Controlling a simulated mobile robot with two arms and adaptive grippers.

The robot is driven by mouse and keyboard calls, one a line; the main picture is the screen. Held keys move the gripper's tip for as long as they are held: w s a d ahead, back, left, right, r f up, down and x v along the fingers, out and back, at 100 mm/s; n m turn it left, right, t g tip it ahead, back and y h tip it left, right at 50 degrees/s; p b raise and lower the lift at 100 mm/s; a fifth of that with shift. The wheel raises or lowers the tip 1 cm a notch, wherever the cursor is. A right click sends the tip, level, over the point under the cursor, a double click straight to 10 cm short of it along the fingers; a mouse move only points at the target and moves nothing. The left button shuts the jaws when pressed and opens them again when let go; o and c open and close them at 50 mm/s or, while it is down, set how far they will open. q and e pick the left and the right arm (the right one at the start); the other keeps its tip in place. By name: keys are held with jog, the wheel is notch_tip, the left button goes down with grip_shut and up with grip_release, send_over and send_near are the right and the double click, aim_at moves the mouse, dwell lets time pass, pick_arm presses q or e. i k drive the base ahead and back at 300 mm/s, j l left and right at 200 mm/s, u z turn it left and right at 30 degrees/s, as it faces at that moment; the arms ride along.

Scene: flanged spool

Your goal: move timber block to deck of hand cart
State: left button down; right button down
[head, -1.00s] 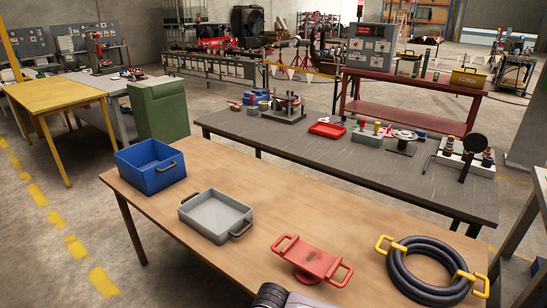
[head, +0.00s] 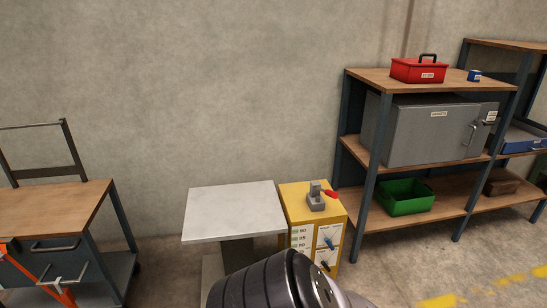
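I see no timber block in the head view. I cannot tell whether the wood-topped unit (head: 62,212) at the left edge is the hand cart. It has a dark frame, an upright rail at its back and two bar handles on its dark front. Its left part is cut off by the picture's edge. Neither of my grippers shows. A dark ribbed link of one of my arms fills the bottom middle and hides part of the floor there.
A pale-topped stand (head: 235,208) and a yellow cabinet (head: 303,212) stand against the wall. A shelf rack (head: 362,140) on the right holds a red toolbox (head: 418,72), a grey cabinet (head: 430,130) and a green bin (head: 405,205). Orange bars (head: 42,284) cross the bottom left.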

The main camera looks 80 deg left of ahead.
aim_at(29, 214)
jog(key=u, duration=3.05)
jog(key=i+j, duration=0.25)
jog(key=j, duration=0.35)
jog(key=i+j, duration=0.3)
jog(key=j, duration=0.3)
jog(key=i+j, duration=0.25)
jog(key=j, duration=0.35)
jog(key=i+j, duration=0.3)
jog(key=j, duration=0.3)
jog(key=i+j+u, duration=0.1)
jog(key=i+j, duration=0.15)
jog(key=j, duration=0.35)
jog(key=i+j, duration=0.3)
jog(key=j, duration=0.3)
jog(key=i+j, duration=0.3)
jog(key=j, duration=0.3)
jog(key=i+j, duration=0.3)
jog(key=j, duration=0.25)
